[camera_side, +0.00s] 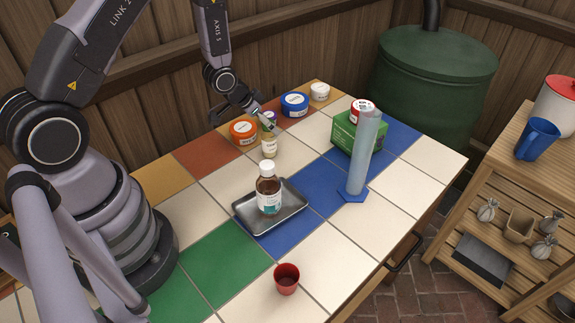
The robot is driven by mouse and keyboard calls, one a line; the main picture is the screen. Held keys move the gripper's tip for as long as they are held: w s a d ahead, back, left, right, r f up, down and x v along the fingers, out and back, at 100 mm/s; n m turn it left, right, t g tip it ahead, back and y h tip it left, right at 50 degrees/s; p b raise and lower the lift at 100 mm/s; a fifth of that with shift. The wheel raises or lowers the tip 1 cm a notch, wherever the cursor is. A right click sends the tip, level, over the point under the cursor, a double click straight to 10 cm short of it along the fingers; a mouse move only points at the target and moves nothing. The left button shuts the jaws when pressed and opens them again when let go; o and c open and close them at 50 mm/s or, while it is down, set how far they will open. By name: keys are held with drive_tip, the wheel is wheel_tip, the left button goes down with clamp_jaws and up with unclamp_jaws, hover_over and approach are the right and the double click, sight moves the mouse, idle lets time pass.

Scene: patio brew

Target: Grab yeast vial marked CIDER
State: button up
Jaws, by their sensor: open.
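A small vial with a pale yellow label (270,147) stands upright on the tiled table, in front of the coloured tubs. Its print is too small to read, so I cannot tell whether it says CIDER. My gripper (265,127) is open, right at the vial's top from behind and left. I cannot tell whether the fingers touch or surround the vial. A brown bottle with a white cap (268,190) stands in a grey metal tray (242,216) nearer the camera; its label is also unreadable.
A tall clear cylinder (363,155) and a green box (347,135) stand right. A red cup (287,279) stands in front.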

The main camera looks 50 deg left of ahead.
drive_tip(key=shift+c, duration=0.4)
clamp_jaws()
